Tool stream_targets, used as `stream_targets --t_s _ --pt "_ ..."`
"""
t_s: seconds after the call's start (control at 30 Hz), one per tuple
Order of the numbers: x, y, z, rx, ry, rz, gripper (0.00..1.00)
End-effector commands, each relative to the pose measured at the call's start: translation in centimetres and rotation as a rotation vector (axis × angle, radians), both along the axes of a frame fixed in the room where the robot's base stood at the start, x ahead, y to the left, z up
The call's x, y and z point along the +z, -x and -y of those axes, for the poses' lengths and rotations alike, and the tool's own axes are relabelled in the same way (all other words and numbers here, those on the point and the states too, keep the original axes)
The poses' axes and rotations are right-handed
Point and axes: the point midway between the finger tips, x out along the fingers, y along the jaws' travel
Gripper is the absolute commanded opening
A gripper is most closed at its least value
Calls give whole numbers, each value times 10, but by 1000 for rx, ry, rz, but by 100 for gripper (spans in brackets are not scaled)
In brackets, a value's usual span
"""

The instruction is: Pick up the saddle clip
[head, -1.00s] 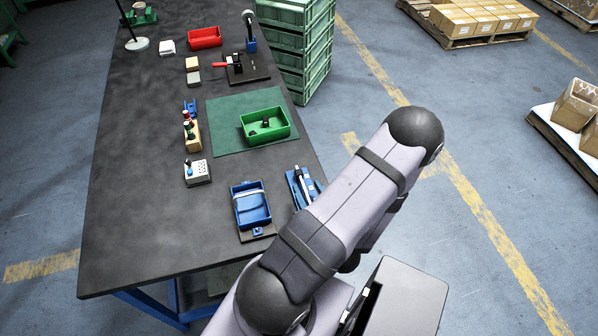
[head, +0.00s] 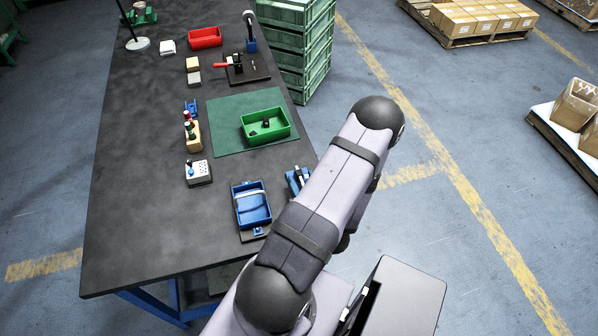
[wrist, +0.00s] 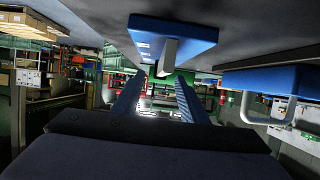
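A green bin (head: 281,133) stands on the green mat, with small dark parts (head: 265,122) inside. They are too small to tell which, if any, is the saddle clip. My gripper is hidden behind my arm in the head view. In the wrist view my gripper (wrist: 160,79) shows two blue ribbed fingers, spread apart with nothing between them. A green shape, probably the bin (wrist: 157,73), shows beyond the fingertips.
A blue fixture with a grey lever (head: 293,178) is partly behind my arm; it shows close above the fingers in the wrist view (wrist: 190,30). A blue tray with a pale band (head: 239,213) stands left of it. The green mat (head: 222,120) has bare room.

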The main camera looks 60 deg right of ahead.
Motion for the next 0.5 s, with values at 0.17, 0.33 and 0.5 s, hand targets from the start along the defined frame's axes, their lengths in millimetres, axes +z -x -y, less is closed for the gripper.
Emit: stream_targets --t_s 0.17,0.33,0.5 --pt "-5 -11 10 1 0 0 39" --pt "-7 -12 12 -1 0 0 39" --pt "-7 -12 12 -1 0 0 27"
